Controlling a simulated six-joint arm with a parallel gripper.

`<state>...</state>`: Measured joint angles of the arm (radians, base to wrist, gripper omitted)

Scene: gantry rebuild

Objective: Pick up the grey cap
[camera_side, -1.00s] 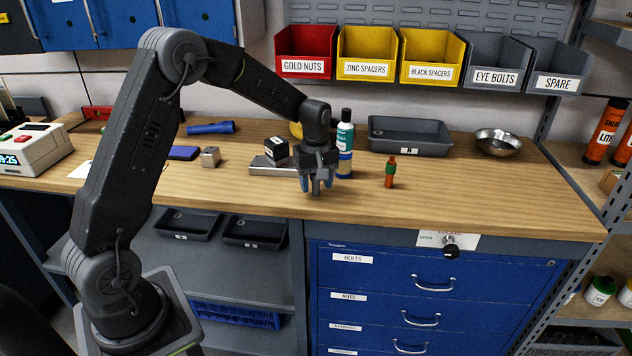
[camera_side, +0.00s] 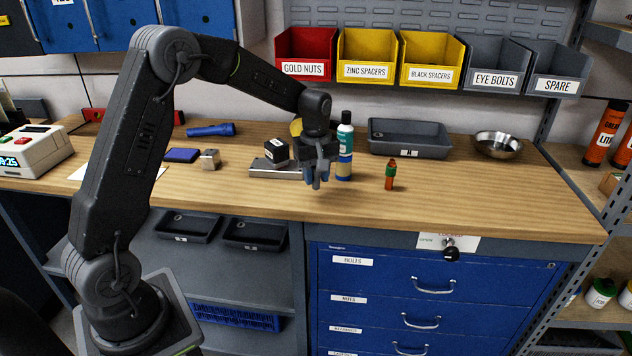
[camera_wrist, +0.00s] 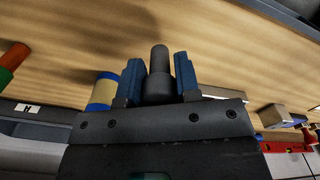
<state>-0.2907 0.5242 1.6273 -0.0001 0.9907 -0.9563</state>
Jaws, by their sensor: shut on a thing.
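My gripper (camera_side: 316,180) is above the bench near its front edge, left of the green and orange bottle. In the wrist view, its two blue-padded fingers (camera_wrist: 160,75) are shut on the grey cap (camera_wrist: 159,88), a dark grey piece with a wide base and a narrower round stem. The stem points out past the fingertips. In the side view the cap is mostly hidden between the fingers, with only a grey bit showing below them.
A teal and blue bottle (camera_side: 345,140) stands just behind my gripper. A small green and orange bottle (camera_side: 390,175) stands to the right. A metal block (camera_side: 277,173) and a black box (camera_side: 276,153) are left. A grey tray (camera_side: 409,150) and steel bowl (camera_side: 497,150) sit behind.

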